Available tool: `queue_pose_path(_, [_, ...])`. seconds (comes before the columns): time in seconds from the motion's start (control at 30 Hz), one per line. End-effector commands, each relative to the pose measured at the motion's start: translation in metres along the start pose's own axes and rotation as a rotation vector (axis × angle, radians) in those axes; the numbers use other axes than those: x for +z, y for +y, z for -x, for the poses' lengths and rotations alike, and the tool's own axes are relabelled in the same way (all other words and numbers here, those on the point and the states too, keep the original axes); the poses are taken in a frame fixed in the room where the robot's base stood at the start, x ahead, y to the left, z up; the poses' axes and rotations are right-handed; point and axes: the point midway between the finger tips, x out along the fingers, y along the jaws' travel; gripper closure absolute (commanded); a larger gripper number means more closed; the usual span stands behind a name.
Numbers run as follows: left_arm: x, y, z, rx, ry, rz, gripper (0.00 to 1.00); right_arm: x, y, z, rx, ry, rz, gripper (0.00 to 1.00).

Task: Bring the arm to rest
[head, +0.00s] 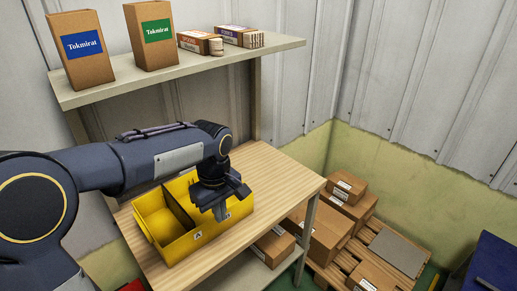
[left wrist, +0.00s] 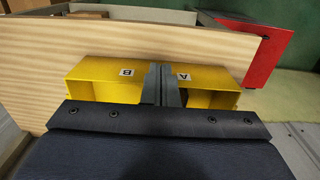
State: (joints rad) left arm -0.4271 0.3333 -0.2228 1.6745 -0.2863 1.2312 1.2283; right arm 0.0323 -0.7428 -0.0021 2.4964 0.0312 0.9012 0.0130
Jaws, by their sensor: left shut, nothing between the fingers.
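My left arm comes in from the left of the head view, bent over the table. My left gripper (head: 221,210) points down over the yellow bin's right part, near its front wall. Its fingers are shut together with nothing between them. In the left wrist view the shut fingers (left wrist: 165,82) stand between the labels A and B of the yellow two-compartment bin (left wrist: 105,72). The bin (head: 180,249) sits on the wooden table. Much of its inside is hidden by the gripper. My right gripper is in neither view.
The wooden table (head: 278,184) has free room right of the bin. A shelf (head: 165,79) above holds two brown boxes and two small packs of sticks. Cardboard boxes (head: 328,232) stand on a pallet at the lower right. A red thing (left wrist: 268,45) shows beyond the table edge.

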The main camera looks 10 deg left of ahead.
Motion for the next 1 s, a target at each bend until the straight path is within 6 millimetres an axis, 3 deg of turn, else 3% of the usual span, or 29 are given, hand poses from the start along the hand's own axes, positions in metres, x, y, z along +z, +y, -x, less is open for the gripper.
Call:
queue_pose_path(0.17, [0.001,-0.019,0.007,0.047,-0.026,-0.044,1.0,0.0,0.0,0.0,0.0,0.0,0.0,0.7])
queue_pose_path(0.37, [0.022,-0.087,0.024,0.254,-0.052,-0.258,1.0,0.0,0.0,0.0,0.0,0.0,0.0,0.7])
queue_pose_path(0.5, [0.05,-0.132,0.026,0.408,0.017,-0.439,1.0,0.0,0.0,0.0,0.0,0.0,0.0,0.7])
queue_pose_path(0.6, [0.07,-0.156,0.021,0.482,0.098,-0.551,1.0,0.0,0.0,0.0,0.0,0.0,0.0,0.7])
queue_pose_path(0.8, [0.097,-0.178,0.007,0.543,0.234,-0.696,1.0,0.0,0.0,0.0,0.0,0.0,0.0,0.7])
queue_pose_path(1.0, [0.102,-0.181,0.004,0.55,0.269,-0.732,1.0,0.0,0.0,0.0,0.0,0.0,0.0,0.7])
